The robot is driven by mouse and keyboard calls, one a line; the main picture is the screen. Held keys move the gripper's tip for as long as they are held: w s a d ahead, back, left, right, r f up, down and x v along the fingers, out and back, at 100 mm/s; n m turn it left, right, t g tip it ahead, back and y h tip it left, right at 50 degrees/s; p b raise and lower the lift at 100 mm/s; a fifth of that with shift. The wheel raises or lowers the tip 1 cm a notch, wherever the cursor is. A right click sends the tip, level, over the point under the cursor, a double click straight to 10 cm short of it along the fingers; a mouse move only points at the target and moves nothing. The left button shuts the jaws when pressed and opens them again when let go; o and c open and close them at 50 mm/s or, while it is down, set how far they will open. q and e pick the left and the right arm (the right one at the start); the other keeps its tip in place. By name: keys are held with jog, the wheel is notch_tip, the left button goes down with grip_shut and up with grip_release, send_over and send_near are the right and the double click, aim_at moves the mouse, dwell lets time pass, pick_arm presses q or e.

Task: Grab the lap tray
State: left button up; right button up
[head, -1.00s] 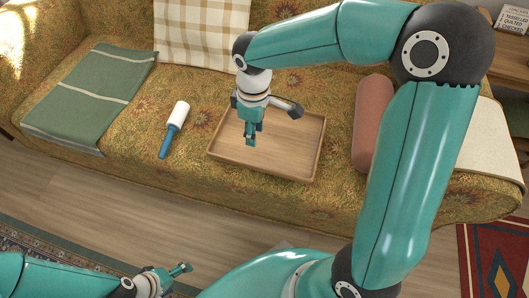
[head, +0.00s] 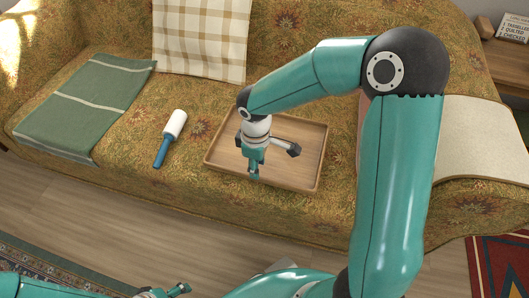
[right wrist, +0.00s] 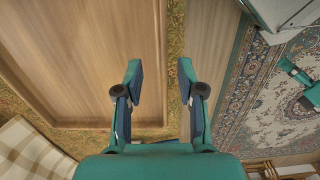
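The lap tray (head: 300,160) is a shallow wooden tray with a raised rim, lying flat on the sofa seat. My right gripper (head: 254,172) points down over its near edge. In the right wrist view, the tray (right wrist: 85,45) fills the left side, and the open, empty fingers (right wrist: 160,75) are apart, one on each side of the near rim's line. I cannot tell whether they reach down past the rim. My left gripper (head: 178,290) is low at the bottom edge of the head view, away from the sofa; its finger opening is unclear.
A lint roller (head: 170,138) with a blue handle lies left of the tray. A cream throw (head: 485,140) lies right. Wooden floor is clear in front of the sofa.

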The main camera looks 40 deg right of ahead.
jog(key=f, duration=0.1)
jog(key=f+b, duration=0.1)
jog(key=f, duration=0.2)
jog(key=shift+s+a+f+b, duration=0.1)
jog(key=shift+a+f+b, duration=0.15)
jog(key=shift+b, duration=0.15)
grip_shut()
jog(key=shift+r, duration=0.1)
